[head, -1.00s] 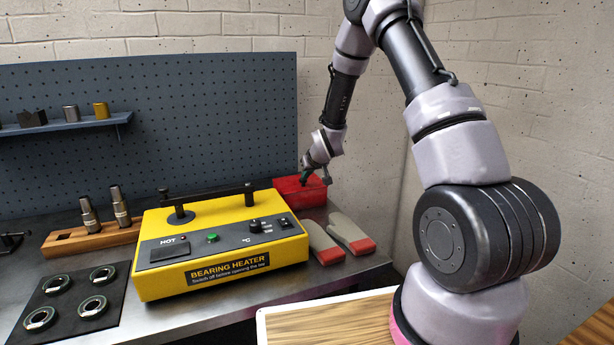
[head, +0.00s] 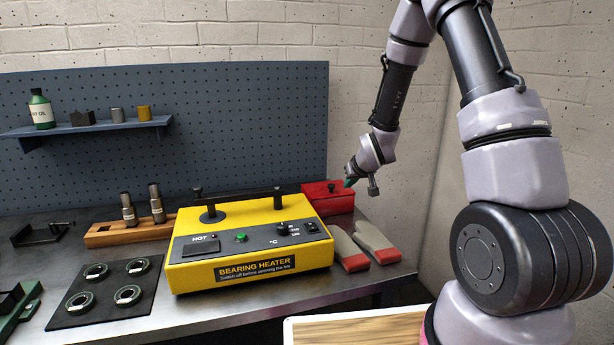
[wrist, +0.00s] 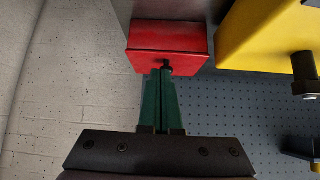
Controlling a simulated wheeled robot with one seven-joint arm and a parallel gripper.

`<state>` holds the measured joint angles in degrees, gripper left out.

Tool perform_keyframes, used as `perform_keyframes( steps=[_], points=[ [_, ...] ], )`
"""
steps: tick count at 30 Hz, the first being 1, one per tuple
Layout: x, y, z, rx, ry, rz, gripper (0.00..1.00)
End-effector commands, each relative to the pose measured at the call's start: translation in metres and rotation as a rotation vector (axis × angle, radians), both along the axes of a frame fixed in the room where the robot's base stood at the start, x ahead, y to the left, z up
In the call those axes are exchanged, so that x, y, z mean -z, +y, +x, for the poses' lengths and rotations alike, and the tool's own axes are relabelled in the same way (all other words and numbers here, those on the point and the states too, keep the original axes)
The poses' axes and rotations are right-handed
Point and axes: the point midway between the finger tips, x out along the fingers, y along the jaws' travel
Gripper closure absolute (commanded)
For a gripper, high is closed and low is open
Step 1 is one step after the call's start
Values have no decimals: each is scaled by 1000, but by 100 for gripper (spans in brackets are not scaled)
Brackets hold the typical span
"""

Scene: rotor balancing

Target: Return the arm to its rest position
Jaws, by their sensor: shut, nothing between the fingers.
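My arm reaches over from the right side of the head view. My gripper (head: 349,182) is small there, beside and slightly above the red box (head: 335,204) at the back right of the bench. In the wrist view my gripper (wrist: 163,74) has its green fingers together with nothing between them. The fingertips show in front of the red box (wrist: 168,45) near its small dark knob. I cannot tell whether they touch it.
A yellow bearing heater (head: 255,248) stands left of the red box. Gloves (head: 365,245) lie in front of the box. Bearings lie on a dark mat (head: 110,311), and a wooden block (head: 110,238) holds two metal tools. A pegboard (head: 245,125) and brick wall stand behind.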

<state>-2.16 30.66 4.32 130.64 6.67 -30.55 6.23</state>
Motion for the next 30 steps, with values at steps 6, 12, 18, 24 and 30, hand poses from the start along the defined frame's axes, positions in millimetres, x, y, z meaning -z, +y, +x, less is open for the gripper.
perform_keyframes(
  steps=[6, 12, 18, 24, 30],
  points=[
    [-98, -20, -32, 97, 29, 35, 100],
    [-173, -34, -85, 183, 73, 90, 100],
    [-232, -40, -154, 255, 117, 163, 100],
    [-272, -40, -233, 308, 164, 253, 100],
    [-291, -34, -298, 336, 205, 331, 100]
  ],
)
